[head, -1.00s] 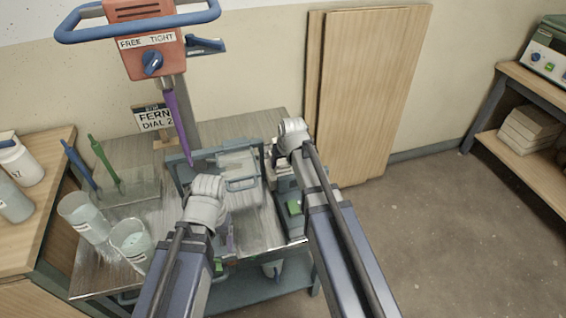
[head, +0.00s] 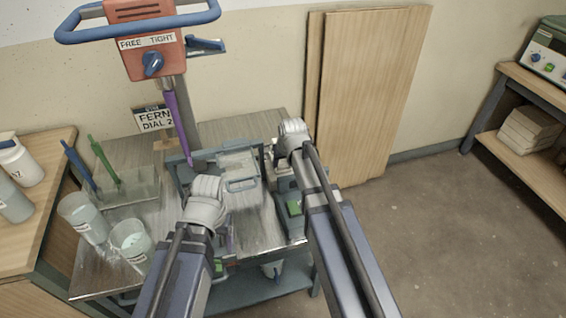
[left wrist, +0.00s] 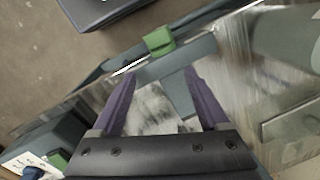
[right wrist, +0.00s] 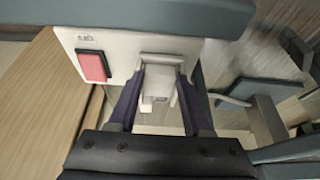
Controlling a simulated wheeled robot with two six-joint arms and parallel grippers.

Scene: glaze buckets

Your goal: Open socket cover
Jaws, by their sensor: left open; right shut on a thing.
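In the right wrist view, a white panel (right wrist: 205,62) carries a socket with a pale cover (right wrist: 161,58). The fingers of my right gripper (right wrist: 160,88) stand on both sides of the socket and are shut on the cover. How far the cover stands from the panel is hard to tell. In the head view my right arm hides the socket. My left gripper (left wrist: 158,76) is open and empty above the cart's near edge, close to a green clip (left wrist: 159,41); in the head view its fingers are mostly hidden by its own wrist.
A red switch (right wrist: 93,66) sits beside the socket. The metal cart (head: 237,128) holds cups (head: 131,241), a clear holder (head: 138,188) with blue and green tools, and a tray frame. An orange mixer head (head: 145,42) hangs above it.

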